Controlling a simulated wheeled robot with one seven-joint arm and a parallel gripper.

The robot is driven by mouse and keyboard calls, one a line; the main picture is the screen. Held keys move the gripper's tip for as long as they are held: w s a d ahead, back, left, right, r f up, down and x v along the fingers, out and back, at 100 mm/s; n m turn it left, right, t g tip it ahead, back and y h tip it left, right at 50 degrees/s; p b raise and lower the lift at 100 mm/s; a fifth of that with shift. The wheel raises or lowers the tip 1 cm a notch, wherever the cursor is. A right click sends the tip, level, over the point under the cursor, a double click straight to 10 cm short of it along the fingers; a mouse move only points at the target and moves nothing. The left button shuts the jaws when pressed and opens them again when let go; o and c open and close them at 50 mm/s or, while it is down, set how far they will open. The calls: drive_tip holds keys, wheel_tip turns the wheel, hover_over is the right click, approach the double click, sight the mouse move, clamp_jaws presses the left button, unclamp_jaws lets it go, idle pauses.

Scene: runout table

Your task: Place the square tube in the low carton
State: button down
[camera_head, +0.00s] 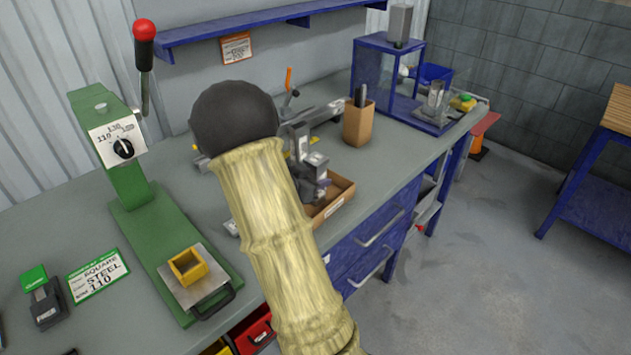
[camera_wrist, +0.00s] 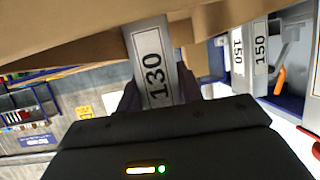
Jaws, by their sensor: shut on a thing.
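My gripper (camera_wrist: 160,92) is shut on a grey square tube (camera_wrist: 149,55) marked 130, which shows between the dark fingers in the wrist view. The tube's far end is near a brown cardboard surface; I cannot tell if they touch. In the head view my gripper (camera_head: 314,185) is partly hidden behind my arm, above or beside the low carton (camera_head: 338,203). This is a shallow open brown box with a white label, near the table's front edge. My arm hides its left part.
A green press (camera_head: 135,190) with a yellow square cup (camera_head: 187,267) stands left. A taller brown box (camera_head: 357,122) with dark items stands behind the carton. A blue-framed clear case (camera_head: 388,80) is at the far end. Pieces marked 150 (camera_wrist: 260,48) show in the wrist view.

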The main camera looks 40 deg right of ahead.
drive_tip(key=c, duration=0.9)
unclamp_jaws()
drive_tip(key=shift+f, duration=0.1)
drive_tip(key=shift+a+r, duration=0.2)
drive_tip(key=shift+r, duration=0.05)
drive_tip(key=p+v, duration=0.1)
drive_tip(key=v, duration=1)
drive_tip(key=shift+s+a, duration=0.1)
drive_tip(key=shift+a, duration=0.2)
